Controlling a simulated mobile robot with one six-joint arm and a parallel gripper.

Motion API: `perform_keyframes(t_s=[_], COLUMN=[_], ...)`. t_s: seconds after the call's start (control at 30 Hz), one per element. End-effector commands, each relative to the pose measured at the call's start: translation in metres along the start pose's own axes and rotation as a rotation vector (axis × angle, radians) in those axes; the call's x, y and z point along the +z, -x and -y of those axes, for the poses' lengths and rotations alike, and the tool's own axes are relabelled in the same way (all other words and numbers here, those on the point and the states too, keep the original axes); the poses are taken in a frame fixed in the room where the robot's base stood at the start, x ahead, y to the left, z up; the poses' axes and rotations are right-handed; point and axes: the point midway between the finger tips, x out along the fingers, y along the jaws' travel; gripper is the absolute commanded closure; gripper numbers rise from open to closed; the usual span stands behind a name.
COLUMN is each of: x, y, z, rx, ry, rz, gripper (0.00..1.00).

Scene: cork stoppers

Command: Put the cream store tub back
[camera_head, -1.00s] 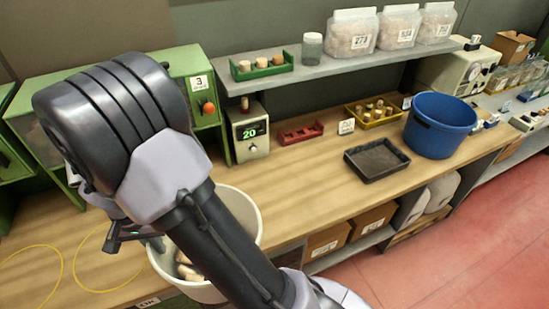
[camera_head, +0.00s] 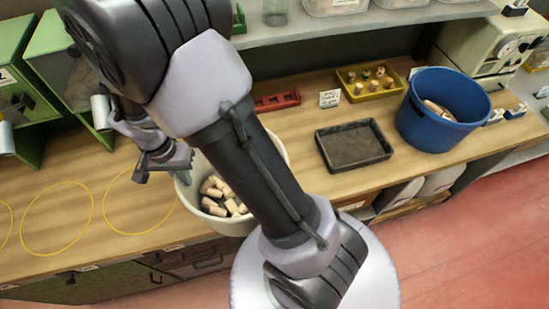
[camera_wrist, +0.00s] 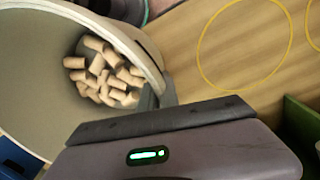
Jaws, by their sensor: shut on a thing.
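The cream tub (camera_head: 228,226) is at the front of the wooden bench, partly hidden behind my arm in the head view. Corks (camera_head: 222,197) lie inside it. My gripper (camera_head: 178,164) is at the tub's left rim and is shut on it. In the wrist view the tub (camera_wrist: 32,72) fills the left side and looks tilted, with the corks (camera_wrist: 105,72) at its bottom. The gripper (camera_wrist: 160,112) is below it there, with its contact on the rim largely hidden. I cannot tell whether the tub touches the bench.
Yellow rings (camera_head: 107,213) mark clear bench to the left; one shows in the wrist view (camera_wrist: 200,62). A black tray (camera_head: 322,150), a blue tub (camera_head: 420,132) with corks and a yellow tray (camera_head: 343,86) are to the right. Green machines (camera_head: 62,75) stand at the back left.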

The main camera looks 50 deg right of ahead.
Motion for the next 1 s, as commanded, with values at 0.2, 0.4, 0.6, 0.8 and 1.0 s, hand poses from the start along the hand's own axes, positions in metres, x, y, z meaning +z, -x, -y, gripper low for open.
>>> perform_keyframes(t_s=[0.2,0.4,0.6,0.8,1.0], x=[-0.006,-0.029,-0.063,-0.102,-0.129], y=[-0.001,-0.004,-0.009,-0.015,-0.020], z=[-0.004,-0.019,-0.040,-0.065,-0.082], rx=[0.000,0.000,0.000,0.000,0.000], ry=[-0.002,-0.004,-0.005,-0.005,-0.002], rz=[0.000,0.001,0.000,0.000,0.000], gripper=[1.00,1.00,1.00,1.00,1.00])
